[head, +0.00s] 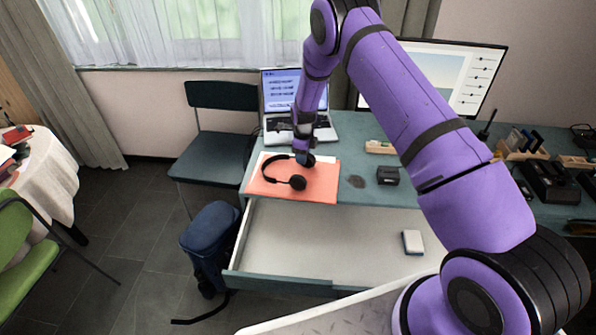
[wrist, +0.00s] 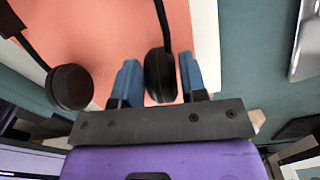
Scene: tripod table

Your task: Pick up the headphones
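The black headphones (head: 298,182) lie on an orange folder (head: 322,185) at the front left of the desk. One ear cup faces the front; the other is at my gripper (head: 303,158) and mostly hidden by it in the head view. In the wrist view, the headphones (wrist: 70,88) show one ear cup at left, outside the fingers. The other ear cup lies between the two blue fingertips of my gripper (wrist: 160,80), close to the right one. The fingers look open around it, with no clear grip.
A laptop (head: 284,92) stands just behind the gripper. A black box (head: 388,175) and a dark flat item lie right of the folder. The drawer (head: 290,245) below is pulled out, with a small white item (head: 412,242) inside. A chair (head: 215,150) stands left.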

